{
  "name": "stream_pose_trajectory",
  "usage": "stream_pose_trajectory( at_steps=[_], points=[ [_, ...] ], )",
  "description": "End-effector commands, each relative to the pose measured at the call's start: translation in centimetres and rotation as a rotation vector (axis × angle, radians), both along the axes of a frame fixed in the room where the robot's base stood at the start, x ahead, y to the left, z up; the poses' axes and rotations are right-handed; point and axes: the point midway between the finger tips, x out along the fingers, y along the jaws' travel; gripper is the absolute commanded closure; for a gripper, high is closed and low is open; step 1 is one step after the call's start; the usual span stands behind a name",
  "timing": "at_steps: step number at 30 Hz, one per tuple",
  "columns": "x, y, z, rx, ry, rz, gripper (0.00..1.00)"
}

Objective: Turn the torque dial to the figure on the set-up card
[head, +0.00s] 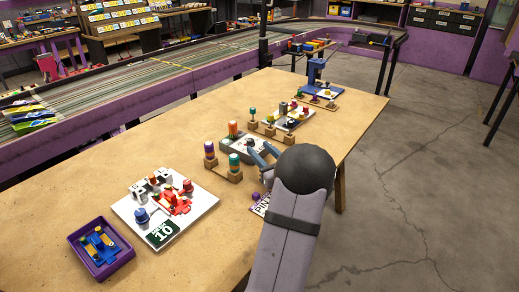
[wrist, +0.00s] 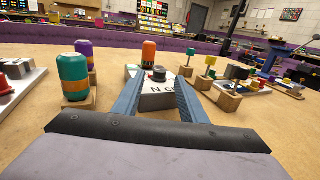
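A grey box (head: 238,143) stands mid-table; it also shows in the wrist view (wrist: 157,102), with part of a printed "N c". A dark round knob (wrist: 158,75), apparently the torque dial, sits on its top. An orange cylinder (wrist: 149,51) stands behind the knob. The dial's figure is not readable. A dark green card (head: 163,233) on the white board's near corner reads "10". My gripper (head: 263,153) is open at the box's near side. In the wrist view, its blue fingers (wrist: 158,83) appear either side of the knob, with nothing held; contact cannot be told.
Wooden stands with coloured cylinders (head: 234,161) stand close left of my gripper. A white board (head: 125,211) with clamps and a purple tray (head: 76,240) lie at the near left. Several small stands (head: 263,129) stand beyond. Bare tabletop (head: 120,165) lies at the left.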

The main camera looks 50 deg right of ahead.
Motion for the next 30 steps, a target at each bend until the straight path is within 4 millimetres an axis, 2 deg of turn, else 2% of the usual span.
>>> stream_pose_trajectory(
  at_steps=[12,30],
  points=[
    [-0.7,-0.3,0.8,0.006,0.005,0.004,0.62],
    [-2.4,0.9,0.3,0.004,0.003,0.000,0.62]
  ],
)
